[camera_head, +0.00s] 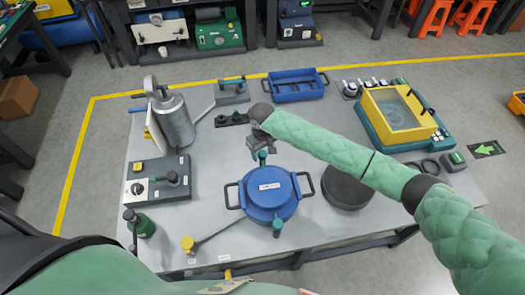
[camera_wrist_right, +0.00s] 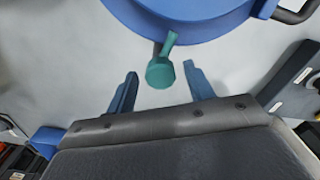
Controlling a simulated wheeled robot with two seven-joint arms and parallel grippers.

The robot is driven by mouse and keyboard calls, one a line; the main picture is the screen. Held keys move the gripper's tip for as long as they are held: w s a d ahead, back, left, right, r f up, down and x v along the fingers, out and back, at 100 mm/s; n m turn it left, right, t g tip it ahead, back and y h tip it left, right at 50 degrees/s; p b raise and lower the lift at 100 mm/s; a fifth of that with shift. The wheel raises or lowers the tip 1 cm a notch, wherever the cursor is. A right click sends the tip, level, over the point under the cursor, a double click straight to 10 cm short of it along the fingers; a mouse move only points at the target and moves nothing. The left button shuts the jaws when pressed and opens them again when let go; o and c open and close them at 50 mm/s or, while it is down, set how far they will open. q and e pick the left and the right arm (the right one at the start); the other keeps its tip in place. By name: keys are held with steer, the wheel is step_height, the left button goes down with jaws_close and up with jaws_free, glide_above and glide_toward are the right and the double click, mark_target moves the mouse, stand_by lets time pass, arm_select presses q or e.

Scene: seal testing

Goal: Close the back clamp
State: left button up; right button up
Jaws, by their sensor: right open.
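The blue round pot (camera_head: 270,190) with two side handles stands on the grey table. Its back clamp (camera_head: 262,157) is a small teal lever on the far rim; the front clamp (camera_head: 277,229) is a similar lever on the near side. My right gripper (camera_head: 257,150) is over the far side of the pot, at the back clamp. In the right wrist view, the back clamp (camera_wrist_right: 160,70) stands between the two open blue fingers (camera_wrist_right: 161,88), apparently touching neither. The blue pot (camera_wrist_right: 180,15) fills the top of that view. My left gripper is not in view.
A dark round disc (camera_head: 347,190) lies right of the pot, below my right arm. A grey metal canister (camera_head: 174,122) and a switch box (camera_head: 157,180) stand left. A blue tray (camera_head: 295,86) is behind, and a yellow-framed machine (camera_head: 400,112) stands right.

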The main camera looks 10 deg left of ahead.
mark_target(263, 153)
steer(key=shift+c, duration=0.4)
steer(key=c, duration=0.8)
steer(key=shift+n, duration=0.4)
steer(key=o, duration=0.9)
steer(key=shift+n, duration=0.3)
steer(key=shift+r, duration=3.5)
